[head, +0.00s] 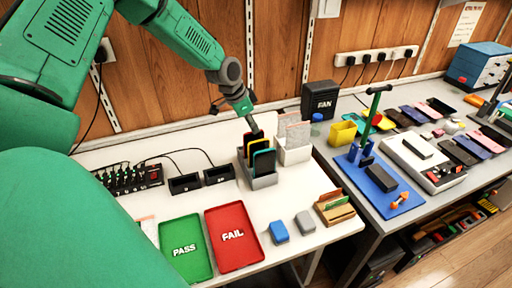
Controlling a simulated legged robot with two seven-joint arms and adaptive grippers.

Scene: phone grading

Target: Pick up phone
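Several phones stand upright in a grey slotted rack (262,183) on the white table; the front one is a dark phone (264,163) with a coloured edge, and yellow and teal edges show behind it. My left gripper (256,133) points down right at the top of these phones, seen small and from behind. I cannot tell whether its fingers are open or closed, or whether they touch a phone. My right gripper is not in view.
A white holder (294,155) stands just right of the rack. A green PASS tray (186,269) and red FAIL tray (236,262) lie in front. Small blocks (279,232) and a wooden card holder (335,216) are near the front edge. A black FAN box (319,100) stands behind.

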